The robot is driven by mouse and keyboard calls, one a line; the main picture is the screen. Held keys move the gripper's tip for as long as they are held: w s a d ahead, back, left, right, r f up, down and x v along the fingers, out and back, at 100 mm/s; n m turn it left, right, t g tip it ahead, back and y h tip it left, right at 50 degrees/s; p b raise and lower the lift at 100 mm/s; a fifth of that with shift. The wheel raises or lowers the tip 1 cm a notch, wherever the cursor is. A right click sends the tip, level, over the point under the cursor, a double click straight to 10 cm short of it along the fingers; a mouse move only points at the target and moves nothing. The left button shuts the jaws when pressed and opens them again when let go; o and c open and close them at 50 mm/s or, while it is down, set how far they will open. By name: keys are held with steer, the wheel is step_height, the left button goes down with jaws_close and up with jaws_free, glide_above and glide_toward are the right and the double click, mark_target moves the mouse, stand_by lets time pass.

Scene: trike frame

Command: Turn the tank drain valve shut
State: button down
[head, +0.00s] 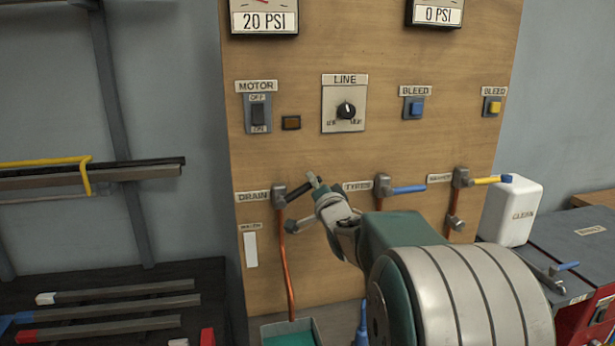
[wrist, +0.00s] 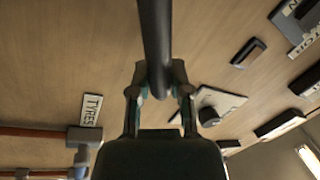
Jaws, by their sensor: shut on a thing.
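The drain valve (head: 279,195) sits on the wooden panel beside its DRAIN label. A copper pipe runs down from it. Its black handle (head: 299,193) points right and slightly up. My gripper (head: 315,183) is at the handle's outer end, shut on it. In the wrist view the dark handle (wrist: 155,40) runs down from the top edge between the two fingers of my gripper (wrist: 160,92). The part of the handle between the fingers is partly hidden.
The tyres valve (head: 382,185) with a blue lever is close to the right of my gripper. Further right is a yellow-levered valve (head: 461,178). Switches, a line knob (head: 346,110) and gauges are above. A green tray (head: 292,333) is below the drain pipe.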

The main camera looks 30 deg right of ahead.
steer(key=shift+s+d+f+m+h, duration=0.1)
steer(key=shift+d+f+m+h, duration=0.2)
steer(key=shift+f+m, duration=0.75)
steer(key=shift+d+f+m+h, duration=0.1)
steer(key=shift+f+m+h, duration=0.45)
steer(key=shift+m, duration=0.85)
steer(key=shift+s+d+f+m+h, duration=0.1)
steer(key=shift+d+f+m+h, duration=0.15)
steer(key=shift+f+m, duration=0.8)
steer(key=shift+r, duration=0.1)
steer(key=c, duration=0.5)
jaws_free()
steer(key=shift+c, duration=0.2)
steer(key=shift+r, duration=0.1)
steer(key=v, duration=1.2)
steer(key=shift+w+a, duration=0.1)
steer(key=shift+a, duration=0.05)
